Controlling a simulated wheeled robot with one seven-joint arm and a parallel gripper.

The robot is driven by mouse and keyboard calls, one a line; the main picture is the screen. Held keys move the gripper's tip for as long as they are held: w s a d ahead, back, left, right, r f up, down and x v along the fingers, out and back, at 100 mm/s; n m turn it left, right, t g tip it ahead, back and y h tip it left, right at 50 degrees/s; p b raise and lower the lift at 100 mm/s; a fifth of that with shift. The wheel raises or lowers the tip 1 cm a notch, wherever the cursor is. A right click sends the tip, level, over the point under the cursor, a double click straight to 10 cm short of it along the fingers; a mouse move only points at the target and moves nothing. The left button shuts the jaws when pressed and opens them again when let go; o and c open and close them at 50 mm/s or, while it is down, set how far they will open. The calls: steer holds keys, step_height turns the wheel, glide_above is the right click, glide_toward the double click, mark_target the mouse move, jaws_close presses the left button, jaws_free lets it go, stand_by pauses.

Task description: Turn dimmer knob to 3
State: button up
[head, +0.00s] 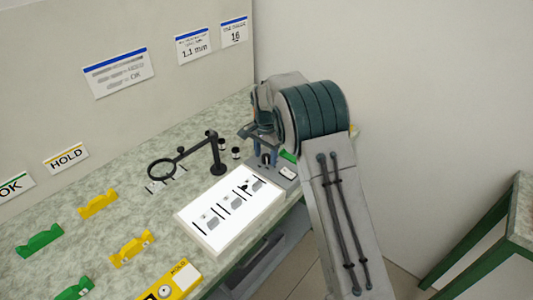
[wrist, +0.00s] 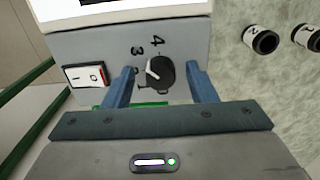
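The dimmer knob (wrist: 161,73) is black with a white pointer mark, on a grey control panel (wrist: 90,48). In the wrist view the digits 3 and 4 show above it, turned over; the mark points up and left, roughly toward the 3. My gripper (wrist: 162,80) is open, its two blue fingers on either side of the knob with a visible gap at each side. Whether the fingertips are level with the knob is hard to tell. In the head view my gripper (head: 264,150) is over the panel, and the knob is small there.
The lit light box (head: 190,213) adjoins the panel. A magnifier on a stand (head: 218,165) and small black-rimmed cylinders (wrist: 264,40) stand nearby. Yellow (head: 98,204) and green (head: 38,240) holders are farther left.

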mark_target(266, 157)
steer(key=shift+w+d+r, duration=0.1)
steer(key=shift+r, duration=0.25)
step_height(266, 157, up, 13)
stand_by(0.3)
steer(key=shift+r, duration=0.15)
